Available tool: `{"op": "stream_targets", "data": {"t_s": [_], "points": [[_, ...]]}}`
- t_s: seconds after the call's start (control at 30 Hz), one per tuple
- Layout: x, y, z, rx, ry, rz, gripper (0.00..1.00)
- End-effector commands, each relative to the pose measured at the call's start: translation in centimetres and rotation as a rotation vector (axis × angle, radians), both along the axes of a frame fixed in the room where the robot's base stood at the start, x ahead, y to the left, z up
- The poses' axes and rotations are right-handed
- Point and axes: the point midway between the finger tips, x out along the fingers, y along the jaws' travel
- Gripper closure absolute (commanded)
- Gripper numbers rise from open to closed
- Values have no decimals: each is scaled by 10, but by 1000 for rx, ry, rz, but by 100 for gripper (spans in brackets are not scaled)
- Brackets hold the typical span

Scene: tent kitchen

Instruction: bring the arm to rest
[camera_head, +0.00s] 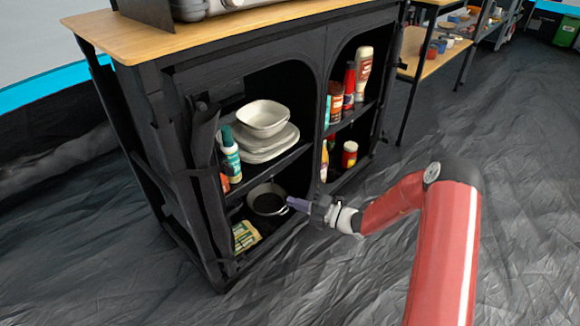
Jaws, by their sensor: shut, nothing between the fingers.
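My red arm reaches in from the lower right, bent at the elbow (455,170). My gripper (292,203) is at its far end, pointing left toward the lower left opening of the black fabric cabinet (190,75). The gripper is shut and holds nothing. In the picture its tip lies beside the right edge of a dark pot (267,203) on the lower shelf; I cannot tell whether they touch.
White bowls and plates (264,116) and a green-white bottle (230,155) stand on the upper left shelf. Bottles and jars (349,85) fill the right compartment. A yellow packet (245,236) lies left of the pot. The dark floor (350,280) before the cabinet is clear.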

Motion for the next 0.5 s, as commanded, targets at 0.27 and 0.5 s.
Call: {"op": "stream_targets", "data": {"t_s": [0.27, 0.5], "points": [[-11, 4, 23, -81, -111, 70, 100], [-70, 8, 101, -426, -636, 398, 100]]}}
